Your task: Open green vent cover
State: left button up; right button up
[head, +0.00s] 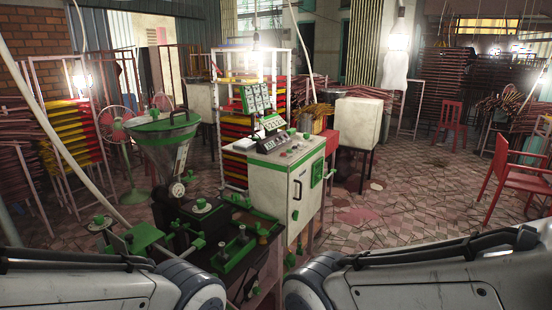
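The green vent cover (317,173) sits on the right-hand side face of the white control cabinet (271,179), seen at a steep angle. It appears flat against the cabinet, though it is too small to tell for certain. The cabinet front has a dark handle (298,189) and a sloped panel of buttons on top. Only links of my two arms show along the bottom edge, in front of the cabinet and machine. Neither gripper is in view.
A green and grey extruder with a hopper (166,137) stands left of the cabinet on a dark bench. A white box on legs (357,121) stands behind right. Red chairs (513,171) are at the far right. Tiled floor (390,209) right of the cabinet is mostly clear.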

aim_at(319, 177)
jog(key=u, duration=0.45)
jog(key=k, duration=1.1)
jog(key=u, duration=0.05)
jog(key=i, duration=0.3)
jog(key=z, duration=1)
jog(key=i, duration=0.95)
jog(key=z, duration=0.7)
jog(key=i, duration=1.7)
jog(key=u, duration=0.7)
jog(key=i, duration=1.15)
jog(key=u, duration=0.55)
